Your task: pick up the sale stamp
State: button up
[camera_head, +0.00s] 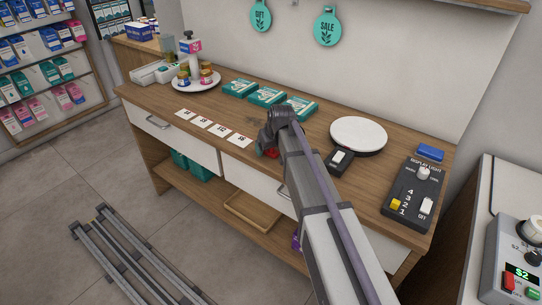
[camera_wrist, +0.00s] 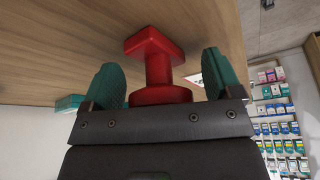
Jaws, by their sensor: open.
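A red stamp (camera_wrist: 157,68) with a square end, a narrower neck and a round end shows in the wrist view, between the two teal fingers of my gripper (camera_wrist: 160,72). The fingers are open, with a gap visible on each side of the stamp. Its round end is nearest the gripper body; its square end is toward the wooden counter. In the head view, my gripper (camera_head: 266,148) is low over the middle of the counter, and only a bit of red (camera_head: 271,153) shows beneath it. No label is readable on the stamp.
Several price cards (camera_head: 203,122) lie left of my gripper, and teal boxes (camera_head: 266,97) lie behind it. A round white plate (camera_head: 358,133), a small black switch (camera_head: 339,161) and a display light panel (camera_head: 412,196) are to the right. A tiered stand (camera_head: 194,62) is at the far left.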

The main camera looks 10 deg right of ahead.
jog(key=shift+r, duration=0.15)
jog(key=shift+c, duration=0.2)
jog(key=c, duration=1)
jog(key=shift+o, duration=0.2)
notch_tip(320, 180, up, 10)
jog(key=p, duration=1)
jog(key=shift+r+p, duration=0.2)
jog(key=shift+p, duration=0.1)
jog(key=shift+f, duration=0.2)
